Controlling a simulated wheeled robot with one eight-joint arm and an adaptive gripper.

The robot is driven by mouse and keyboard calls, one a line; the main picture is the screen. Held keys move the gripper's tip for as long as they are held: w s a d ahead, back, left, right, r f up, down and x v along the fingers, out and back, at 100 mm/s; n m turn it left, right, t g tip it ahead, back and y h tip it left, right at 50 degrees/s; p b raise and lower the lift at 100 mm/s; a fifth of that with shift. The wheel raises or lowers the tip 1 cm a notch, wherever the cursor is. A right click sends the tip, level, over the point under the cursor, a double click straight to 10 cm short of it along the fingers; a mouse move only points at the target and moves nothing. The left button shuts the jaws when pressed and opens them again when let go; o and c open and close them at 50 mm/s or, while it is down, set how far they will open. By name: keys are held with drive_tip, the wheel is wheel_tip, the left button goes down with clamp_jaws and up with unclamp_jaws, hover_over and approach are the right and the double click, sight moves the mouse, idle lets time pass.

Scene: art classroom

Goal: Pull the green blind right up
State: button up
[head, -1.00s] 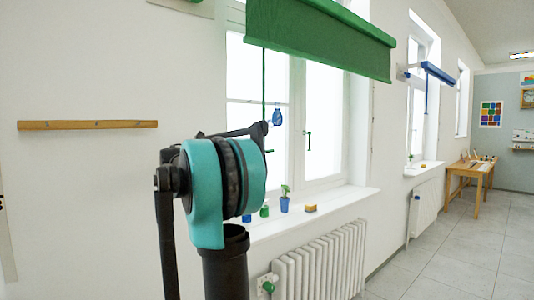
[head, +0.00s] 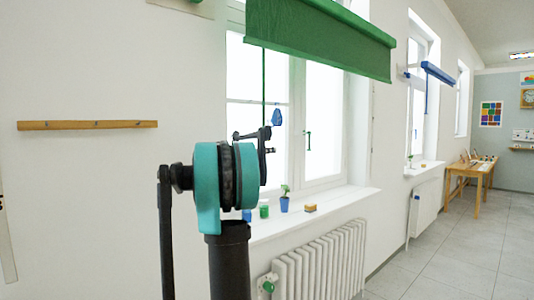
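The green blind (head: 320,38) hangs across the top of the near window, its lower part showing and its top cut off by the picture. A thin green cord (head: 263,85) hangs straight down from it in front of the panes; its lower end is hidden behind my arm. My gripper (head: 268,141) is small and dark, partly behind my teal arm joint, at the height of the lower visible cord. It overlaps the cord's line in the picture; I cannot tell whether it touches the cord or whether its fingers are open.
A blue object (head: 277,117) shows against the window beside the cord. A white radiator (head: 318,262) stands below. A blue blind (head: 438,73) hangs farther right.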

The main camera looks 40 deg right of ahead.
drive_tip(key=shift+c, duration=0.4)
clamp_jaws()
wheel_tip(320, 180, up, 24)
idle(0.6)
drive_tip(key=shift+o, duration=0.4)
unclamp_jaws()
drive_tip(key=s+a, duration=0.1)
drive_tip(key=a, duration=1.1)
